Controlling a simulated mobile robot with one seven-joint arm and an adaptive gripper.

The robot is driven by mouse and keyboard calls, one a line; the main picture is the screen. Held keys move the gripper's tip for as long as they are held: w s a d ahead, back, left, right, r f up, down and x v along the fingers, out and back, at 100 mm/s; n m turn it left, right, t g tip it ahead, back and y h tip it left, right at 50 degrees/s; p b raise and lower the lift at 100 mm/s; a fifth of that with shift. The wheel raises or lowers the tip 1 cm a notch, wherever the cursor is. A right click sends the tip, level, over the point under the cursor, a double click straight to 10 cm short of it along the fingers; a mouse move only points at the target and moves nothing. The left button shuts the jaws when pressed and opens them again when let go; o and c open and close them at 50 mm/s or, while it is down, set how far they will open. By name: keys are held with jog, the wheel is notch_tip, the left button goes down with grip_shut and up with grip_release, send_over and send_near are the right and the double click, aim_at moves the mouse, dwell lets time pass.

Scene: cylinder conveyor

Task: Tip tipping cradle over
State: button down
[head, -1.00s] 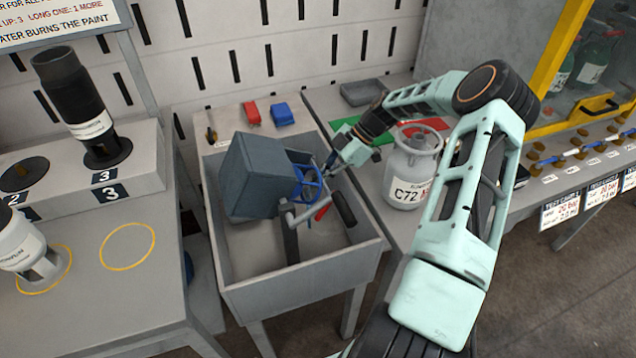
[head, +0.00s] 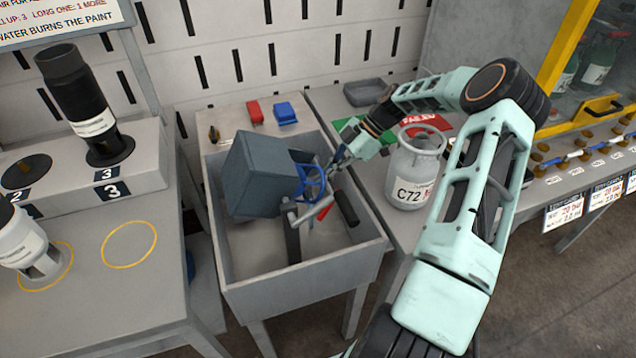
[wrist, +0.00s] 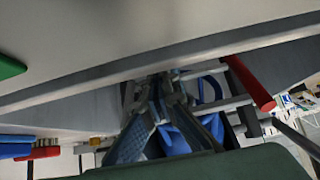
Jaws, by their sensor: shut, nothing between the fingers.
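The tipping cradle is in a grey open trough (head: 298,291). It shows as a dark grey box (head: 262,180), leaning over, with a blue ring frame (head: 311,183) at its right side. A grey crank arm with a black grip (head: 346,208) and a red bar (head: 325,211) sits in front of the ring. My gripper (head: 334,163) is just above and right of the ring, over the trough's right side. In the wrist view my fingers (wrist: 160,108) are shut and empty, with the blue ring (wrist: 205,95) behind them. I cannot tell whether they touch it.
A grey C72 cylinder (head: 412,168) stands right of the trough, close to my arm. Red (head: 255,112) and blue (head: 285,113) blocks lie behind the trough. A stand with a black cylinder (head: 85,100) is at the left. The bench with the yellow circle has free room.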

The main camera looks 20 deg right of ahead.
jog(key=v, duration=0.9)
jog(key=shift+d+r, duration=0.2)
jog(key=shift+d, duration=0.05)
dwell(1.4)
